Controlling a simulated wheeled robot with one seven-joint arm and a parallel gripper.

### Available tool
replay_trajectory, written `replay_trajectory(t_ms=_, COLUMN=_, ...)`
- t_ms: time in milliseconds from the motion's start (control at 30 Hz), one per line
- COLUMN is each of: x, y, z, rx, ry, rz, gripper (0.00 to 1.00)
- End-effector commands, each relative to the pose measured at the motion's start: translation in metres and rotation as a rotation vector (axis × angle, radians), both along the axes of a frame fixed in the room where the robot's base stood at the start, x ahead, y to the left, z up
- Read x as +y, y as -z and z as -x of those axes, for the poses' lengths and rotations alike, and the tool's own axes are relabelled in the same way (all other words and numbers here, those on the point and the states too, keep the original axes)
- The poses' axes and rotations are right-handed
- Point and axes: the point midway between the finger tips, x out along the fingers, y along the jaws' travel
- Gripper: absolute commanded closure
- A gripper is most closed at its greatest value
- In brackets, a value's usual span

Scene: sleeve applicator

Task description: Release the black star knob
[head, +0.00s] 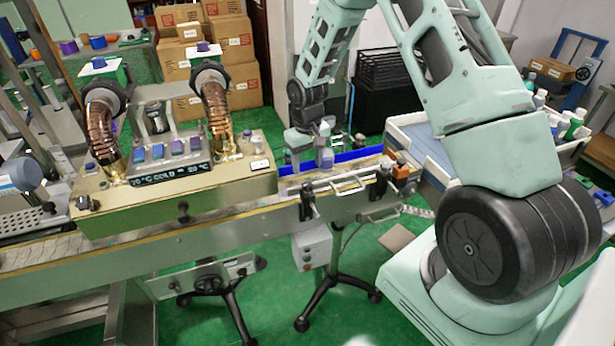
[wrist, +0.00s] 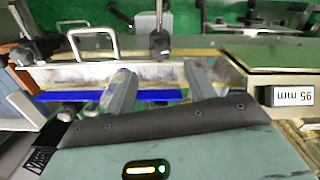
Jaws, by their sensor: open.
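My gripper (head: 309,163) is above the conveyor, beside the gold-coloured machine. In the wrist view its two grey fingers (wrist: 160,74) are spread apart with nothing held between them. A black knob on a clamp (wrist: 160,44) stands at the front guide rail, beyond the fingertips and roughly in line with the gap between them. The same black clamp knob shows in the head view (head: 307,199), on the conveyor's near side. A second black clamp (head: 382,180) is farther right along the rail. Star lobes cannot be made out on either.
The gold machine (head: 185,195) with two copper ducts stands left of my gripper. A white handle (head: 350,186) sits between the clamps. A blue strip (head: 355,156) runs along the conveyor. A white-edged tray (head: 425,150) with bottles is at right. A control box (head: 312,247) hangs below.

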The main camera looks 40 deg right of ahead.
Motion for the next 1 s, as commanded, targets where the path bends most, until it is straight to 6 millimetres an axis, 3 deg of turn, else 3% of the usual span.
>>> replay_trajectory(t_ms=200, x=0.001, y=0.039, z=0.001, rx=0.004, ry=-0.001, rz=0.0, gripper=0.45)
replay_trajectory(t_ms=400, x=0.0, y=0.064, z=0.0, rx=0.0, ry=-0.002, rz=0.001, gripper=0.45)
replay_trajectory(t_ms=867, x=0.0, y=0.076, z=0.0, rx=-0.002, ry=-0.001, rz=0.001, gripper=0.45)
replay_trajectory(t_ms=1000, x=0.0, y=0.076, z=0.0, rx=-0.002, ry=-0.001, rz=0.001, gripper=0.84)
